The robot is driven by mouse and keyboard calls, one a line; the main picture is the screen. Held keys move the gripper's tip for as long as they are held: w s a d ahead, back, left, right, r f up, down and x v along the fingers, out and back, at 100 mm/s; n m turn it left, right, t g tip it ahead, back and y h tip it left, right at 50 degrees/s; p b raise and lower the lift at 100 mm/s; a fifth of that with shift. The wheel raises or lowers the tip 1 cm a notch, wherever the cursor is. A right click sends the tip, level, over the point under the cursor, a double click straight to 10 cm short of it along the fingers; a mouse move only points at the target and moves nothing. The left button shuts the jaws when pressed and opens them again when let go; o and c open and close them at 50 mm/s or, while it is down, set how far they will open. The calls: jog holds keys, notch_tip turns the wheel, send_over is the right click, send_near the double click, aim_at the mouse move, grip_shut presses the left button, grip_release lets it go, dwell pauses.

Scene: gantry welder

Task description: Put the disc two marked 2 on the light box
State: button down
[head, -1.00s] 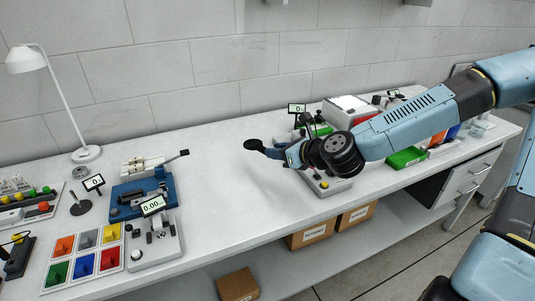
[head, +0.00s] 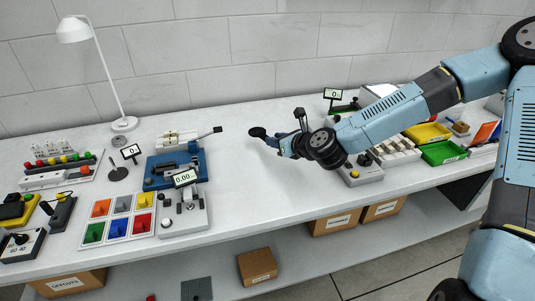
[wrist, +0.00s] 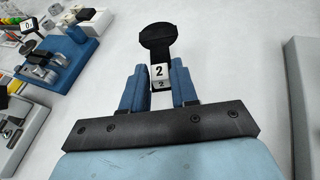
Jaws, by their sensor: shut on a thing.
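The disc marked 2 (wrist: 158,38) is black and round, with a short black stem and a white block that carries the figure 2. My gripper (wrist: 160,82) has its blue fingers shut on the white block in the wrist view. In the head view the black disc (head: 257,132) sticks out to the left of my gripper (head: 276,142), above the bare middle of the bench. I cannot tell for certain which thing is the light box. A pale flat-topped box (head: 374,94) stands at the back right, partly hidden behind my arm.
The white bench (head: 260,185) is clear under and left of my gripper. A blue fixture (head: 175,168), a grey device reading 0.00 (head: 183,215) and a coloured tray (head: 118,222) stand left. Green bins (head: 442,152) and a grey button box (head: 360,174) stand right.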

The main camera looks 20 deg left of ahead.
aim_at(268, 160)
jog(key=a+f, duration=0.1)
jog(key=f, duration=0.1)
jog(key=a+f, duration=0.2)
jog(key=shift+w+a, duration=0.1)
jog(key=shift+w, duration=0.3)
notch_tip(268, 160, down, 3)
jog(key=shift+r, duration=0.1)
jog(key=c, duration=0.9)
grip_release()
jog(key=shift+o, duration=0.2)
